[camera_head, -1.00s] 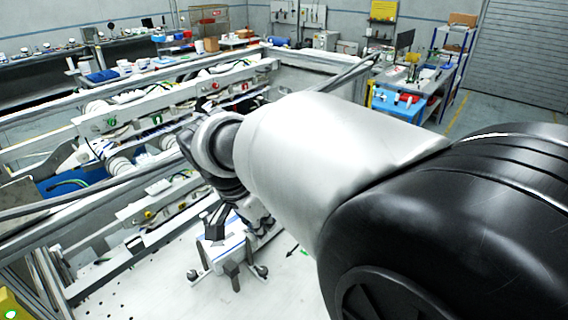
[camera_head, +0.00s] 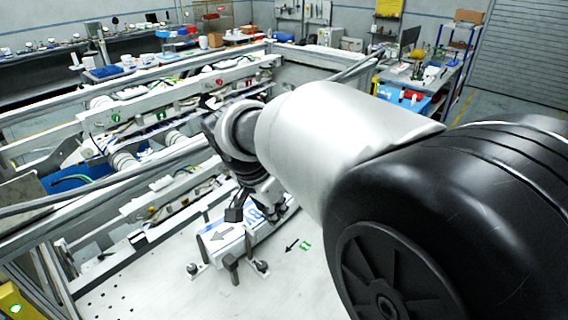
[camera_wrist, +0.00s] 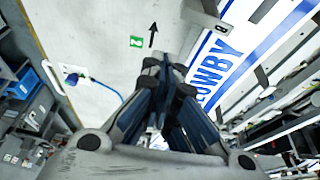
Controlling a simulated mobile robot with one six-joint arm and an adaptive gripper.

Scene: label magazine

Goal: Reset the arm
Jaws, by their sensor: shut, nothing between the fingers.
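My gripper (camera_wrist: 165,72) is shut and empty in the wrist view, with its fingertips together. It hangs above the white work table (camera_wrist: 85,35), beside a long white label magazine with blue lettering (camera_wrist: 228,55). In the head view the magazine (camera_head: 222,240) stands on the table (camera_head: 310,285) on small dark feet, with a grey arrow on its top.
A green marker (camera_head: 306,245) and a black arrow lie on the table right of the magazine. Machine rails with cables (camera_head: 160,110) run behind it. A blue cable (camera_wrist: 115,92) shows in the wrist view. The table front is clear.

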